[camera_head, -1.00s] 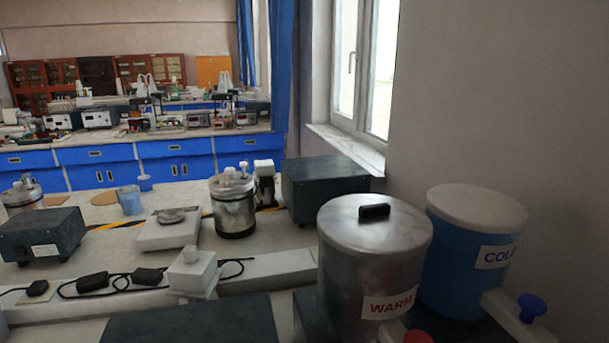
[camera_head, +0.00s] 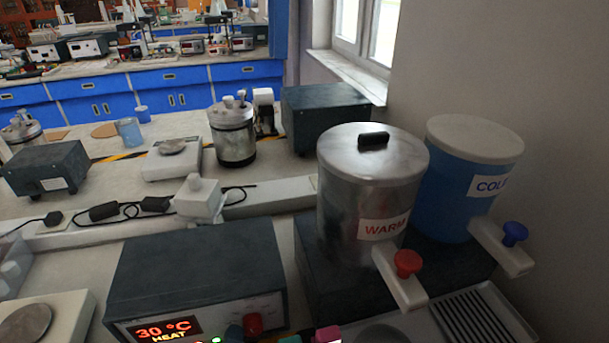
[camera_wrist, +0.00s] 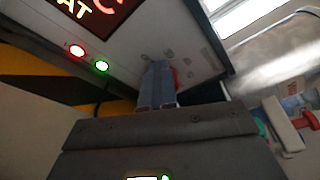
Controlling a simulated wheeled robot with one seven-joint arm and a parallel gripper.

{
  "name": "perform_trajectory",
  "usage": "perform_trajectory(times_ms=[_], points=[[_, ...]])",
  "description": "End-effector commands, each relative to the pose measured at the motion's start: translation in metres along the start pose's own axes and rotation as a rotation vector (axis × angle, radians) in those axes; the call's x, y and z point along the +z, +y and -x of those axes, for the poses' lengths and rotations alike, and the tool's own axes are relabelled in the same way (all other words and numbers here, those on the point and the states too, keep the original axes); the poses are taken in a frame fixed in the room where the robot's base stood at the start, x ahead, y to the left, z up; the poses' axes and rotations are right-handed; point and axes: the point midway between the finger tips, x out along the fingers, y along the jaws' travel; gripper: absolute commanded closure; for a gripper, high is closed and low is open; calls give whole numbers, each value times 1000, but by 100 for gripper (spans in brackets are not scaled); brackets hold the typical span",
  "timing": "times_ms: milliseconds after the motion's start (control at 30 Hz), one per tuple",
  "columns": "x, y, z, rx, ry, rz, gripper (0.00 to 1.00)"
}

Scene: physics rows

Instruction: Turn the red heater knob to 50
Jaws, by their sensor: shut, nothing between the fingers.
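The heater is a dark box (camera_head: 190,265) at the front of the bench, with a lit display (camera_head: 163,330) reading 30 °C HEAT. Its red knob (camera_head: 253,323) is on the front panel near the bottom edge of the head view. In the wrist view a thin red sliver of the knob (camera_wrist: 175,76) shows beside my gripper (camera_wrist: 157,68), whose blue-grey fingers are together and cover most of it. The fingers are at the panel beside the knob; whether they touch it cannot be told. Knob markings are too faint to read.
A steel WARM tank (camera_head: 370,185) with a red tap (camera_head: 408,263) and a blue COLD tank (camera_head: 450,190) stand right of the heater. A ribbed tray (camera_head: 475,325) lies below the taps. A white scale (camera_head: 50,320) is at left.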

Motion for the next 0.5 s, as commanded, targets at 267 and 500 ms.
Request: perform_trajectory(times_ms=[267,500], points=[[-5,-4,-2,-1,14,3,100],[-6,-7,-2,0,14,4,100]])
